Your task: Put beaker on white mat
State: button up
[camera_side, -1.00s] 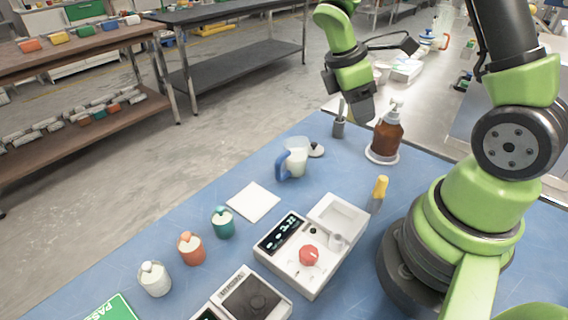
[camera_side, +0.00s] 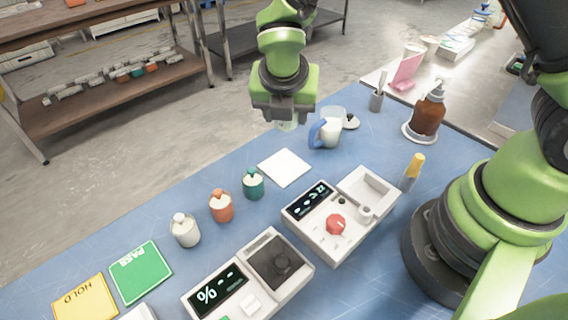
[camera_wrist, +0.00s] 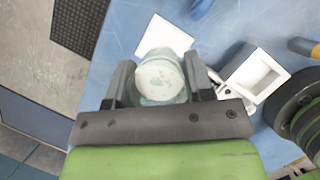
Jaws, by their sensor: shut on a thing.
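My gripper (camera_wrist: 160,85) is shut on the beaker (camera_wrist: 158,80), a clear, pale green vessel with a whitish round face between the two fingers in the wrist view. In the side view my gripper (camera_side: 285,115) is above the far edge of the blue table, and only a small pale part of the beaker (camera_side: 287,126) shows below it. The white mat (camera_side: 285,167) lies flat and bare on the table, nearer than the gripper. It also shows just beyond the beaker in the wrist view (camera_wrist: 165,35). The beaker is raised and apart from the mat.
A blue-handled jug (camera_side: 329,131) stands close right of the gripper. A green-topped jar (camera_side: 253,184) is left of the mat, and a white device with a red knob (camera_side: 335,224) is in front. A brown bottle (camera_side: 428,115) stands at the right.

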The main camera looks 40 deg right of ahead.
send_over(285, 162)
jog(key=a, duration=0.1)
jog(key=f, duration=0.3)
jog(key=s+f, duration=0.1)
jog(key=f, duration=0.1)
jog(key=shift+w+f, duration=0.1)
jog(key=shift+f, duration=2.4)
jog(key=shift+f, duration=0.1)
jog(key=o, duration=1)
jog(key=shift+c, duration=0.2)
